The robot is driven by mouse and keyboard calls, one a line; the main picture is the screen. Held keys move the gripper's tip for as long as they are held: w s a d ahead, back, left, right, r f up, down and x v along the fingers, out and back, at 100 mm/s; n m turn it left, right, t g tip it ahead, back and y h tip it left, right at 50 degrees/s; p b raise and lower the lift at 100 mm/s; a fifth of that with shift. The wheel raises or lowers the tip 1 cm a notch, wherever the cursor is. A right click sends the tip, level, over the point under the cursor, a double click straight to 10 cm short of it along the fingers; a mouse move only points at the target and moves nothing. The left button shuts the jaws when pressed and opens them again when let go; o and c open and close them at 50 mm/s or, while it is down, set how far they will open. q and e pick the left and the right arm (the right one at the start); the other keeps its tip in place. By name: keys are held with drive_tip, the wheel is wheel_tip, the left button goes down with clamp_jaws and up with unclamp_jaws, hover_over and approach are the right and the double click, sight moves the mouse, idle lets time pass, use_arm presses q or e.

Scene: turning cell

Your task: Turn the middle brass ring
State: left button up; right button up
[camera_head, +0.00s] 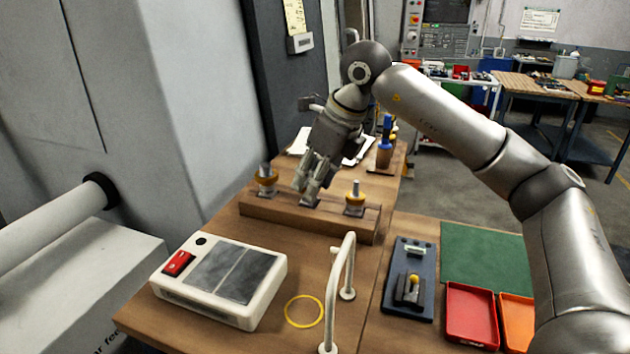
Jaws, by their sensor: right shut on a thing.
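A wooden block (337,227) on the bench carries a row of upright metal pins with brass rings. The left brass ring (267,177) and the right brass ring (355,198) sit around their pins in plain sight. My right gripper (308,194) points down at the middle station, between these two, with its fingers shut on the middle brass ring. The fingers hide that ring and most of its pin; a dark plate shows beneath. My left gripper is not in view.
A white box with a red switch (179,263), a yellow hoop (304,311) and a white rail (343,285) are in front of the block. A dark fixture (411,280), green mat (485,257) and red tray (471,314) lie right. A blue-topped bottle (385,152) stands behind.

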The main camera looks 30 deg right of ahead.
drive_tip(key=shift+r, duration=0.1)
idle(0.3)
drive_tip(key=o, duration=1)
drive_tip(key=shift+o, duration=0.2)
drive_tip(key=v, duration=1.2)
